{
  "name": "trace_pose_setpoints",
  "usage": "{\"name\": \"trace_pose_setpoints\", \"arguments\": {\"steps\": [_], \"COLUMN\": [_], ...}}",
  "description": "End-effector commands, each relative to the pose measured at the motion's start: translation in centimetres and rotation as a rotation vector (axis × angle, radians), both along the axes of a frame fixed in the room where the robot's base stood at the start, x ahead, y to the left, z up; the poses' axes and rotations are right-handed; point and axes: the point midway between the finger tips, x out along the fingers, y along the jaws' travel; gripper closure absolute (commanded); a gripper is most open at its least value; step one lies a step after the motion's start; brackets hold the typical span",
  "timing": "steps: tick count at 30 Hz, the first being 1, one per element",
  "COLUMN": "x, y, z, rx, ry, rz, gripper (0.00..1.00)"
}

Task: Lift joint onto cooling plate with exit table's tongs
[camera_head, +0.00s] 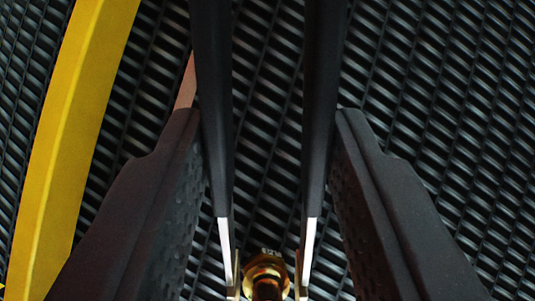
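My gripper (268,135) has its two dark padded fingers on either side of black-armed tongs, closed against the outer faces of both arms. The tongs (211,110) run down the middle of the picture and end in bright metal tips. A brass-coloured joint (266,276) sits at the bottom edge between the tips. The tips stand on either side of it; I cannot tell whether they touch it. Its lower part is cut off by the frame. The cooling plate and exit table are not recognisable in this view.
A black mesh belt (440,90) fills the background. A curved yellow rail (75,130) runs along the left side. A thin copper-coloured strip (187,82) shows behind the left finger. The belt at right looks clear.

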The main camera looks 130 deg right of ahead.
Motion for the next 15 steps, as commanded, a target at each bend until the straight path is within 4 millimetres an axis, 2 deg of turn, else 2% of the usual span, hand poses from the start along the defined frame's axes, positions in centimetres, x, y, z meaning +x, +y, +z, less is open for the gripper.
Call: {"name": "trace_pose_setpoints", "arguments": {"steps": [6, 9, 10, 15], "x": [0.03, 0.03, 0.04, 0.05], "y": [0.02, 0.03, 0.04, 0.04], "z": [0.09, 0.09, 0.09, 0.36], "rx": [0.0, 0.0, 0.0, -0.001], "ry": [-0.001, -0.001, -0.001, -0.001], "rz": [0.0, 0.0, 0.0, 0.001], "gripper": [0.69, 0.97, 1.0, 1.0]}}
